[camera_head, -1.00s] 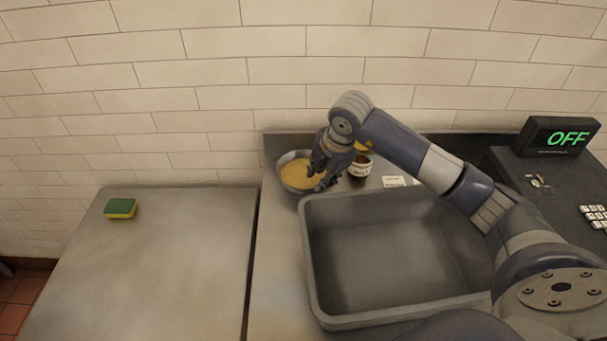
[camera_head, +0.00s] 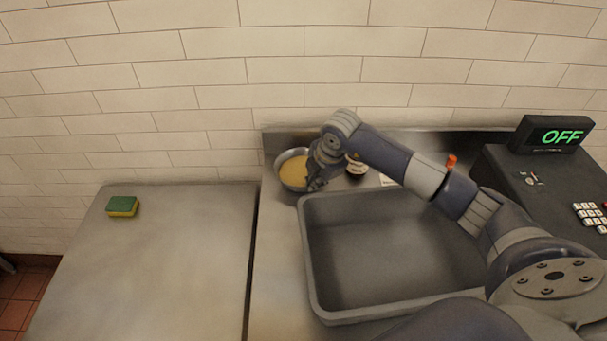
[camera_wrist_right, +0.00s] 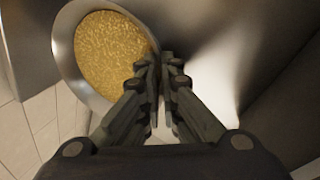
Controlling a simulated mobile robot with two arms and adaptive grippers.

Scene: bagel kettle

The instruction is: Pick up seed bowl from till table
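The seed bowl (camera_head: 281,163) is a round metal bowl with yellow seeds, at the back left corner of the till table (camera_head: 275,255). It also fills the upper left of the right wrist view (camera_wrist_right: 68,62). My right gripper (camera_head: 314,186) is at the bowl's right side. In the wrist view its fingers (camera_wrist_right: 160,68) are close together, one on the seed side of the rim and one outside, and look shut on the rim. The pinched stretch is hidden by the fingers. My left gripper is not in view.
A large grey tray (camera_head: 390,255) stands just in front of the bowl. A jar (camera_head: 357,168) is right of the gripper, partly hidden. An orange-topped thing (camera_head: 451,160) shows behind my arm. The till (camera_head: 535,180) is at right. A sponge (camera_head: 122,206) lies on the left table (camera_head: 150,270).

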